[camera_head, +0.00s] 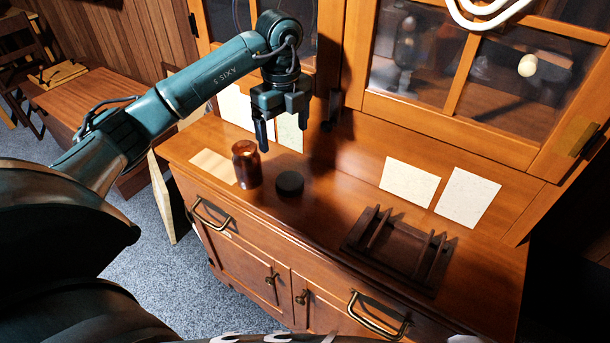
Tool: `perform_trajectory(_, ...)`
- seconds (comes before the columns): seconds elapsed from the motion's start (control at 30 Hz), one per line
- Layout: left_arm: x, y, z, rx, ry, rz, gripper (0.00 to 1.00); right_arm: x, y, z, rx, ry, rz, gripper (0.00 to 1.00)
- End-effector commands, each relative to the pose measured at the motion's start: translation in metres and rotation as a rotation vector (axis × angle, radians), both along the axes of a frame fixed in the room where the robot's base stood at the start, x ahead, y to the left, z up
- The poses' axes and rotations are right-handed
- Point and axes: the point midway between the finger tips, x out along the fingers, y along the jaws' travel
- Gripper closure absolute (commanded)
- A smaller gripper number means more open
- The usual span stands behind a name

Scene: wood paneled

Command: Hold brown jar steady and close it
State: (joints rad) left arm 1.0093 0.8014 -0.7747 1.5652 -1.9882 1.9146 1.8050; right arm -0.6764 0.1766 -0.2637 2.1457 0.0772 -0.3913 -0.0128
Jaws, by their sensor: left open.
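The brown jar (246,166) stands upright on the wooden cabinet top, towards its left end. Its top looks uncovered. A dark round lid (290,184) lies flat on the cabinet top just right of the jar, apart from it. My left gripper (284,137) is open, with its fingers pointing down. It appears above and behind the jar and lid, and nothing shows between its fingers. My right gripper is not in view.
A dark wooden rack (402,249) sits on the cabinet top (330,205) at the right. Pale paper sheets lean at the back (409,182) and one lies left of the jar (213,167). Glass-paned doors (415,55) rise behind. Drawer handles (378,316) stick out in front.

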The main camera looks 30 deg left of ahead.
Motion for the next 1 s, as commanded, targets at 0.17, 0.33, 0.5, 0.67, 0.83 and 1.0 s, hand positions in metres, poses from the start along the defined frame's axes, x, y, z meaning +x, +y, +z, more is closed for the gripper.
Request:
perform_trajectory(0.17, -0.001, -0.002, -0.002, -0.006, 0.004, -0.007, 0.15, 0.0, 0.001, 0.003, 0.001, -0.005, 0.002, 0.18)
perform_trajectory(0.33, -0.001, -0.003, -0.002, -0.008, 0.004, -0.009, 0.15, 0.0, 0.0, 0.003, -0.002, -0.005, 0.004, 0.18)
perform_trajectory(0.5, -0.001, -0.003, -0.01, -0.009, 0.007, -0.01, 0.15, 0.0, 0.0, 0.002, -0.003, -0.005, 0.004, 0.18)
perform_trajectory(0.67, -0.002, -0.003, -0.038, -0.01, 0.009, -0.011, 0.15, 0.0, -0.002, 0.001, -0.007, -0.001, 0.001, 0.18)
perform_trajectory(0.83, -0.002, -0.003, -0.068, -0.01, 0.007, -0.011, 0.15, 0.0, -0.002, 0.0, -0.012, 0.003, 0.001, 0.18)
perform_trajectory(1.0, -0.001, -0.003, -0.082, -0.009, 0.005, -0.012, 0.15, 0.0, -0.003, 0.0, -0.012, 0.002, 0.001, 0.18)
